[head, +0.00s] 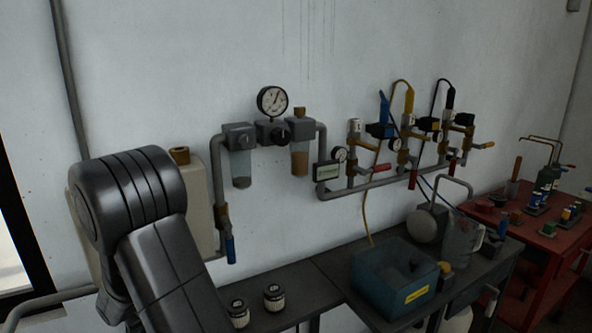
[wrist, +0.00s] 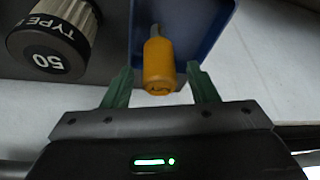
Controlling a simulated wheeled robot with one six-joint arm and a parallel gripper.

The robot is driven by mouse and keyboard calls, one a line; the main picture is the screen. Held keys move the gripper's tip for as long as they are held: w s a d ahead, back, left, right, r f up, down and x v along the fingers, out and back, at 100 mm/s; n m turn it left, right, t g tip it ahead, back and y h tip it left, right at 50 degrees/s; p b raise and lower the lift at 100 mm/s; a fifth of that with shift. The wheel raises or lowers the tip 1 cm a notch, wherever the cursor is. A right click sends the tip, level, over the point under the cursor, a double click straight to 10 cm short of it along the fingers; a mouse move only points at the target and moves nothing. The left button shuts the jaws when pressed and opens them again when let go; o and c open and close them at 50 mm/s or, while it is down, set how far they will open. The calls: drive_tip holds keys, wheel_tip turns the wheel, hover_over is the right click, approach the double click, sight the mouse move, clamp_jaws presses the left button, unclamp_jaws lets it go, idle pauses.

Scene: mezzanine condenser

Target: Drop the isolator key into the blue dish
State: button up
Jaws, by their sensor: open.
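In the wrist view, the isolator key (wrist: 158,66) has an orange handle with dark lettering on its near end and a short grey shaft pointing away. It lies between my gripper's (wrist: 158,72) two green fingers, which are spread with a gap on both sides of it. The blue dish (wrist: 212,22) is just beyond, and the key's shaft overlaps it in the picture. The handle's near end shows past the dish's near edge. I cannot tell whether the key rests on the dish or is above it. In the head view, my arm hides the gripper, and I cannot make out key or dish.
In the head view, a teal bin (head: 395,280) and a clear jug (head: 462,240) stand on the dark bench. Pipes, a gauge (head: 272,101) and valves line the wall. A red cart (head: 545,225) stands at right.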

drive_tip(key=b+v, duration=0.1)
drive_tip(key=v, duration=1.2)
drive_tip(key=shift+r+b, duration=0.3)
drive_tip(key=shift+r, duration=0.05)
drive_tip(key=shift+s+d, duration=0.1)
drive_tip(key=p+x, duration=0.1)
drive_tip(key=x, duration=1.2)
drive_tip(key=shift+f+p, duration=0.3)
drive_tip(key=shift+p, duration=0.05)
drive_tip(key=shift+r+p, duration=0.3)
drive_tip(key=shift+r, duration=0.25)
